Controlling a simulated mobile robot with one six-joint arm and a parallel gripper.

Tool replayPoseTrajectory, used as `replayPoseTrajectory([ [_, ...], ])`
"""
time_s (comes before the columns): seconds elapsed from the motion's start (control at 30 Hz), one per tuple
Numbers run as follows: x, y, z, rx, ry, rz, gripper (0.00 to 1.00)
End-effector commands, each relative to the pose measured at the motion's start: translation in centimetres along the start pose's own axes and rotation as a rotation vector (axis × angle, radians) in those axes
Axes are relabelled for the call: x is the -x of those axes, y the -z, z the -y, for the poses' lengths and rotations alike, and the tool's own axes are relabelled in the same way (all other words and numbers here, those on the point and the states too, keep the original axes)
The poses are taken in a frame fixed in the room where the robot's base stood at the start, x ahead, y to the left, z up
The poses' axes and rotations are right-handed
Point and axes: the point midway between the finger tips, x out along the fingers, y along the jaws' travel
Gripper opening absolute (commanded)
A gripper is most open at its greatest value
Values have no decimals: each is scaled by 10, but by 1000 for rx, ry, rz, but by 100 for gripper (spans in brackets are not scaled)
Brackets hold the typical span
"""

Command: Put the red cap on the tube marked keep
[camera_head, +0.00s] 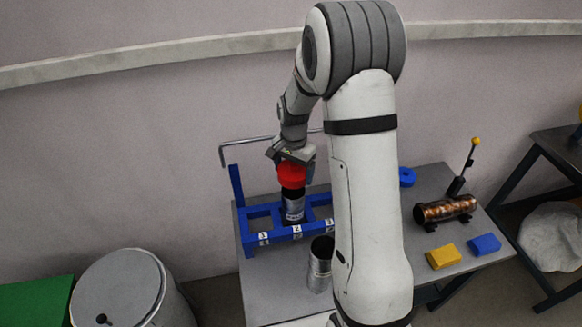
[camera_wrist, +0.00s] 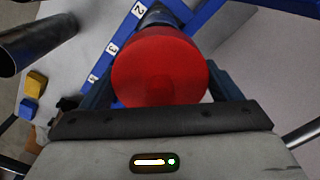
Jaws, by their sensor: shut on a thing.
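The red cap (camera_head: 291,175) is between the fingers of my gripper (camera_head: 292,163), which is shut on it. In the wrist view the red cap (camera_wrist: 160,68) fills the space between the fingers. Right below it, a metal tube (camera_head: 293,204) stands upright in the blue rack (camera_head: 270,238), near the label 2. The cap is in line with the tube's top; I cannot tell whether it is seated or only touching. The tube carries a dark band with white marks too small to read. A second metal tube (camera_head: 320,265) stands on the table in front of the rack.
The grey table (camera_head: 275,290) also bears a copper-coloured cylinder (camera_head: 445,209), a yellow block (camera_head: 443,256), a blue block (camera_head: 484,244) and a blue ring (camera_head: 406,177). A lever with a yellow knob (camera_head: 476,141) stands at the right. A metal bar runs behind the rack.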

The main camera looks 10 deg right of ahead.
Motion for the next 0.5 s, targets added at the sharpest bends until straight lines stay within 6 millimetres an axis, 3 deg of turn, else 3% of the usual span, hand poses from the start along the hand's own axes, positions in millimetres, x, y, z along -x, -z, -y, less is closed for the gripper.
replayPoseTrajectory([
  [0.5, -44, -1, 1, 2, 0, 0, 62],
])
